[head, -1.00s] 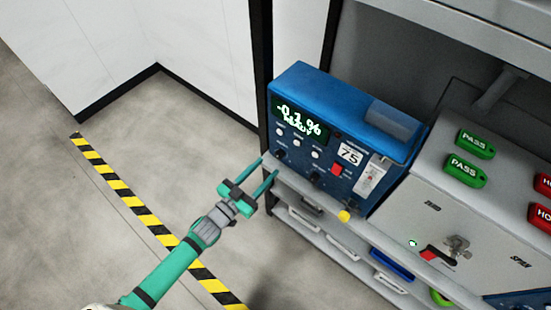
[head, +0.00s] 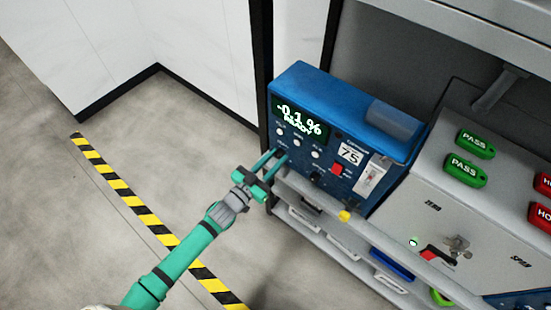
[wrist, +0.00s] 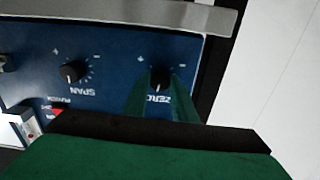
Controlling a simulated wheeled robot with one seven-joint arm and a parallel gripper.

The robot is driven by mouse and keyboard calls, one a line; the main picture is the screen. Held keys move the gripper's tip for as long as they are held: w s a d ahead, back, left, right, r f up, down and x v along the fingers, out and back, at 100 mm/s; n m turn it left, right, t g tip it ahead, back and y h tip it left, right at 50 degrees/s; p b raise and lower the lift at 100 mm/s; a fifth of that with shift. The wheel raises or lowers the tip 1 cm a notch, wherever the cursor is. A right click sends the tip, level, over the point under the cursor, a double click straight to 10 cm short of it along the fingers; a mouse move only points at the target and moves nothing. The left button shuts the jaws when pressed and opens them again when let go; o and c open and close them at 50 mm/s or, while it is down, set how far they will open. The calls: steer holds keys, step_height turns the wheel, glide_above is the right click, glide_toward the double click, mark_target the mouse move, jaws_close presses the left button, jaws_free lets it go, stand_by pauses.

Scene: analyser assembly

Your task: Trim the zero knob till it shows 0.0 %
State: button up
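The blue analyser (head: 335,100) stands on a grey bench, its display (head: 298,117) reading -0.1 % with READY below. In the wrist view the black zero knob (wrist: 160,78) sits on the blue panel above its upside-down ZERO label. My gripper (head: 279,154) is at the lower left of the analyser front, and its two green fingers are apart. In the wrist view the fingers (wrist: 160,88) reach to either side of the zero knob; contact cannot be made out.
The span knob (head: 316,176) is right of the fingers in the head view; it also shows in the wrist view (wrist: 73,71). A red switch (head: 337,169) and a yellow part (head: 344,216) are nearby. Trays sit under the bench edge. Open floor lies to the left.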

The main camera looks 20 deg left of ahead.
steer(key=shift+m, duration=1.4)
steer(key=o, duration=1)
steer(key=shift+o, duration=0.2)
steer(key=v, duration=1)
steer(key=shift+s, duration=0.35)
steer(key=shift+a, duration=0.15)
